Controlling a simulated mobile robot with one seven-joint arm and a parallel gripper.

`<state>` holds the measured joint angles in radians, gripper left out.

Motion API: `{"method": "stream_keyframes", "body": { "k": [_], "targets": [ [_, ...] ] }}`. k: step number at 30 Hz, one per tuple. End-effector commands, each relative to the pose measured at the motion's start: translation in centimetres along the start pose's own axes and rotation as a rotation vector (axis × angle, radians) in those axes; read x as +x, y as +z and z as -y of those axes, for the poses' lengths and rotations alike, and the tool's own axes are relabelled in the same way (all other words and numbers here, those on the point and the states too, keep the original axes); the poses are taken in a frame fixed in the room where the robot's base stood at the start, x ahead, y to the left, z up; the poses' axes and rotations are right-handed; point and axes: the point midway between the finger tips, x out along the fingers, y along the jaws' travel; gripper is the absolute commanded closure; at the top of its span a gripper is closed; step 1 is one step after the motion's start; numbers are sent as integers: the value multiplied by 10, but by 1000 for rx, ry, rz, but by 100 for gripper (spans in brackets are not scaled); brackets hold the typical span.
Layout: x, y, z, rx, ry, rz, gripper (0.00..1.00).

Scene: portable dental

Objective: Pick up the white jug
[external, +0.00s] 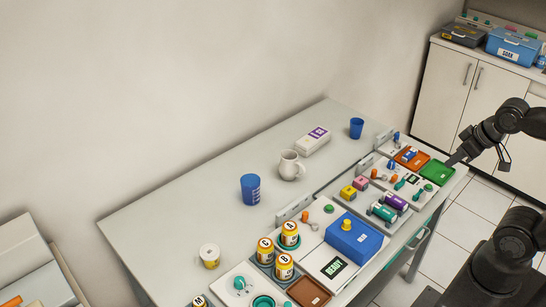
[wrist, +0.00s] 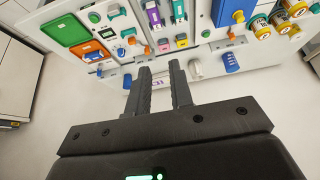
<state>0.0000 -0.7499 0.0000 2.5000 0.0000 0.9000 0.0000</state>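The white jug (external: 291,165) stands upright on the grey table, between a blue cup and a white box with a purple label. It also shows small in the wrist view (wrist: 195,69), just right of my fingertips in the picture. My gripper (wrist: 161,68) is open, with nothing between its two dark fingers. In the external view my gripper (external: 480,160) is at the right, beyond the table's right end and well apart from the jug.
The blue cup (external: 250,188) stands left of the jug; the labelled box (external: 313,141) and another blue cup (external: 356,128) stand to its right. Trays with small coloured parts, a blue box (external: 354,238) and yellow-labelled jars (external: 289,234) line the front. The table's back left is clear.

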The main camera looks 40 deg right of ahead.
Motion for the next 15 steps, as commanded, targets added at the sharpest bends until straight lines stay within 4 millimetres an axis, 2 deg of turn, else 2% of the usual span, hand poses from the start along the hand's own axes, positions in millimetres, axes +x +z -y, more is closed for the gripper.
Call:
{"method": "stream_keyframes", "body": {
  "k": [5, 15],
  "targets": [
    [3, -8, 3, 28, -15, 31, 80],
    [36, -64, 28, 221, -127, 234, 80]
  ]
}}
